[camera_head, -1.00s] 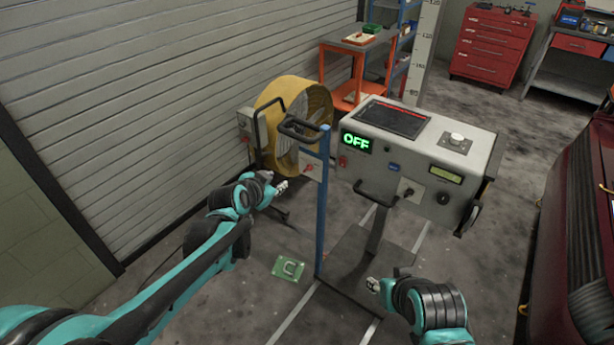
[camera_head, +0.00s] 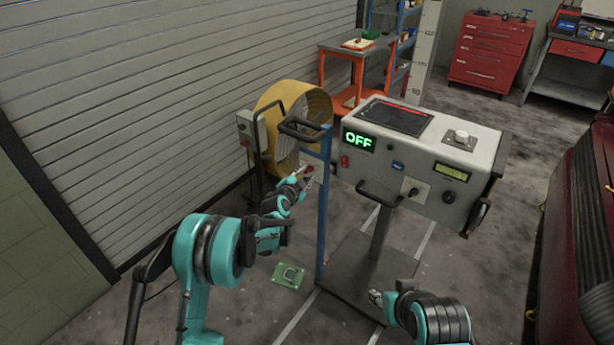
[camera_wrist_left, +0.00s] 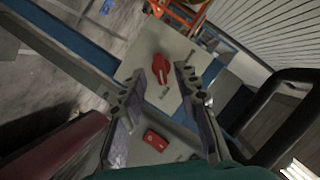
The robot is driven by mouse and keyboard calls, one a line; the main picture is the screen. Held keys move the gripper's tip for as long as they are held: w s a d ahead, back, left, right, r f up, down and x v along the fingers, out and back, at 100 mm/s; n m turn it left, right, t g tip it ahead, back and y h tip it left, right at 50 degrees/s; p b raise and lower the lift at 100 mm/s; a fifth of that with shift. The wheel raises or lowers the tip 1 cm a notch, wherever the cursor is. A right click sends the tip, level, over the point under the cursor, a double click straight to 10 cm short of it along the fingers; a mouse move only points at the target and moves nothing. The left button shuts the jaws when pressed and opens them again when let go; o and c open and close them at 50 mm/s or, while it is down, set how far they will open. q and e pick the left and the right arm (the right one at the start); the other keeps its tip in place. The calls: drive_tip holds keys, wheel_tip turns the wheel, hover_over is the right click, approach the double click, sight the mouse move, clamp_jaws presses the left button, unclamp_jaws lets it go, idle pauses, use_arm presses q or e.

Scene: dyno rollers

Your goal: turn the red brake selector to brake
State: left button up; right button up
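The red brake selector (camera_wrist_left: 160,68) is a red knob with a pale pointer line on a light grey plate (camera_wrist_left: 138,67), which is fixed to a blue post (camera_head: 323,215). In the left wrist view my left gripper (camera_wrist_left: 158,74) is open. Its two fingers are apart, with the knob showing between and just beyond the tips; I cannot tell whether they touch it. In the head view my left gripper (camera_head: 303,176) is at the plate and mostly hides the selector. My right gripper (camera_head: 375,297) is low at the front of the console's base; its opening is unclear.
The grey console (camera_head: 420,165) with a green OFF display (camera_head: 358,140) stands right of the post. A yellow fan (camera_head: 305,105) is behind it. A dark handle (camera_head: 304,130) tops the post. A green floor plate (camera_head: 289,275) lies below. A red car (camera_head: 580,220) is at right.

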use_arm(q)
drive_tip(key=shift+b+x, duration=0.3)
drive_tip(key=shift+x, duration=1.05)
clamp_jaws()
